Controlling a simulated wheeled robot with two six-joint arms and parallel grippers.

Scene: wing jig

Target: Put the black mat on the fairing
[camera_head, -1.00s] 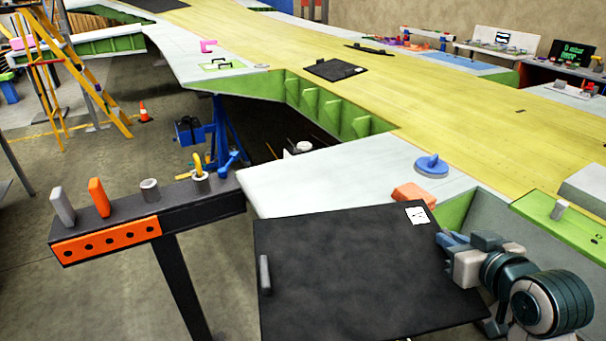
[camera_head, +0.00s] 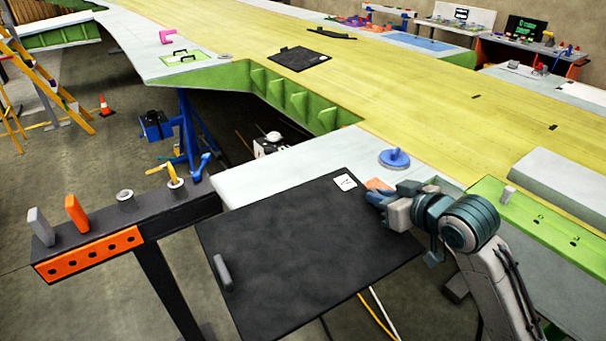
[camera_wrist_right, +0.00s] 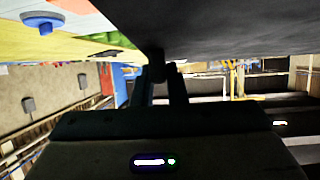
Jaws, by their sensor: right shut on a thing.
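The large square black mat (camera_head: 310,250) is held out in front of me, tilted in the head view, with a white label near one corner and a grey handle on its left part. My right gripper (camera_head: 378,197) is shut on the mat's right edge beside the label. In the right wrist view the mat (camera_wrist_right: 240,25) fills the upper right, above the fingers (camera_wrist_right: 160,80). The mat overlaps the near edge of a pale wing panel (camera_head: 270,170); I cannot tell whether they touch, or which surface is the fairing. My left gripper is not in view.
A dark beam stand (camera_head: 185,205) with upright pegs and an orange plate (camera_head: 90,256) stands at the left. A blue suction-cup-like disc (camera_head: 394,159) sits on the panel. A smaller black mat (camera_head: 298,60) lies on the yellow wing skin (camera_head: 420,100). A green rib (camera_head: 540,215) is at the right.

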